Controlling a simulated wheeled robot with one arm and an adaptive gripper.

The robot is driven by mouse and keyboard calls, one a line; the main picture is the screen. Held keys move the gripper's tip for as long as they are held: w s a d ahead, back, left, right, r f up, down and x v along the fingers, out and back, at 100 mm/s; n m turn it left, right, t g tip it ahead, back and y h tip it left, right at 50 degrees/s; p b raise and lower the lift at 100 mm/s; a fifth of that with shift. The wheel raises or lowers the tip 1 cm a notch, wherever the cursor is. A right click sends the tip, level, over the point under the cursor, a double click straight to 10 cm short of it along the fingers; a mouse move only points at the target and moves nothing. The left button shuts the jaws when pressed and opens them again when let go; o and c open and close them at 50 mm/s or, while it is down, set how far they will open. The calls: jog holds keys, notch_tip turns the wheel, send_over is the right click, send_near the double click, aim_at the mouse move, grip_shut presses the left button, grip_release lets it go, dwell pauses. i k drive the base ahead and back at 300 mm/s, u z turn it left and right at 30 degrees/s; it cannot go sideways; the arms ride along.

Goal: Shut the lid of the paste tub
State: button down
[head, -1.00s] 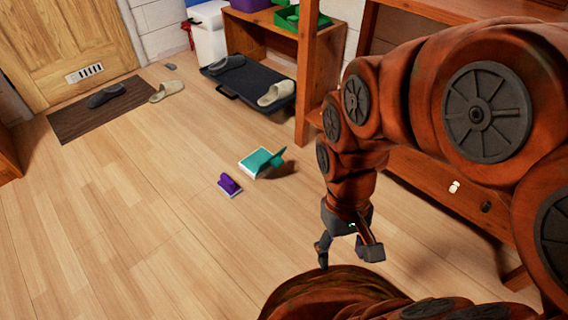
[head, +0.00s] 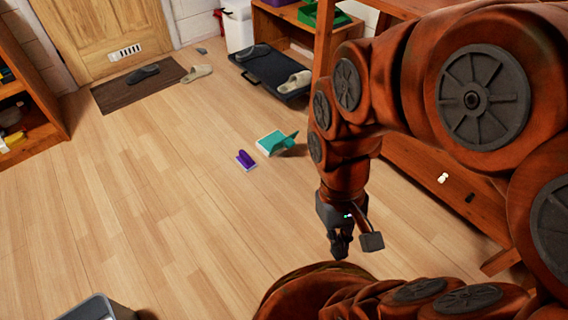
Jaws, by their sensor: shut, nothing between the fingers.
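I cannot make out a paste tub or its lid for certain in the head view. My gripper (head: 342,246) hangs over the bare floor right of centre, pointing down. Its fingers are together and hold nothing.
A grey container (head: 97,309) is cut off at the bottom left. A black tray (head: 268,72) holds slippers.

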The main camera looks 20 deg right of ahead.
aim_at(289, 141)
jog(key=u, duration=0.4)
jog(key=k, duration=0.9)
jog(key=u, duration=0.65)
jog(key=i, duration=1.25)
jog(key=z, duration=0.75)
jog(key=i, duration=0.85)
jog(key=z, duration=0.65)
